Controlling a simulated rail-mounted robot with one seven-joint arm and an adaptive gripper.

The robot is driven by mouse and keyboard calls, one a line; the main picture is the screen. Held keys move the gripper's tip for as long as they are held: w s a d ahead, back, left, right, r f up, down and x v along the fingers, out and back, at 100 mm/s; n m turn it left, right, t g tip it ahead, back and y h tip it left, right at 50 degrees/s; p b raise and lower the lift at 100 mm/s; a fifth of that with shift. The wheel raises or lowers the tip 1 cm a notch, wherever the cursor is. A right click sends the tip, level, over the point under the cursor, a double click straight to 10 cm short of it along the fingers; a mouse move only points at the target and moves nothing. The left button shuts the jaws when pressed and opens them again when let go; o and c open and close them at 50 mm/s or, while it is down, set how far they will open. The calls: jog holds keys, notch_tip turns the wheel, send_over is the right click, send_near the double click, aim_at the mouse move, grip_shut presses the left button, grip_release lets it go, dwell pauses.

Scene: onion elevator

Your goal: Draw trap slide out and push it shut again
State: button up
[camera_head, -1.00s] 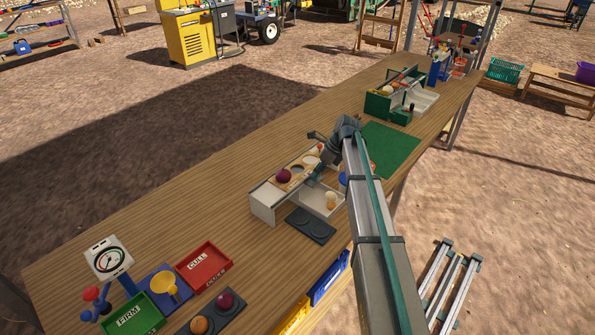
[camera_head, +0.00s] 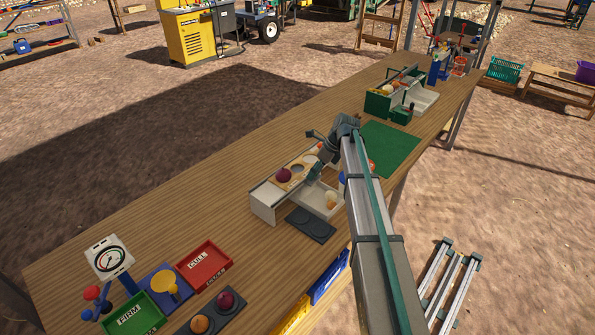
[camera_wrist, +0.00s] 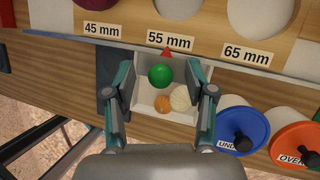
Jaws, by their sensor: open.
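A sizing box (camera_head: 262,206) stands mid-bench. Its wooden top has round holes above labels 45, 55 and 65 mm in the wrist view. A round green knob (camera_wrist: 160,75) shows below a red arrow at the 55 mm label. It seems to belong to the trap slide; the slide plate itself cannot be made out. My gripper (camera_wrist: 160,84) is open, with one finger on each side of the knob and a gap at both sides. A white tray (camera_wrist: 144,97) lies below, holding an orange ball (camera_wrist: 162,104) and a cream ball (camera_wrist: 180,97).
A blue disc (camera_wrist: 244,126) labelled UND and an orange disc (camera_wrist: 294,146) labelled OVER, both with black knobs, lie right of the tray. A purple onion (camera_head: 283,174) sits on the box top. A dark two-well pad (camera_head: 310,224) lies in front.

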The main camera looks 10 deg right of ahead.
jog(key=shift+r, duration=0.15)
jog(key=shift+r+p, duration=2.05)
jog(key=shift+r, duration=0.85)
jog(key=shift+s+f, duration=0.1)
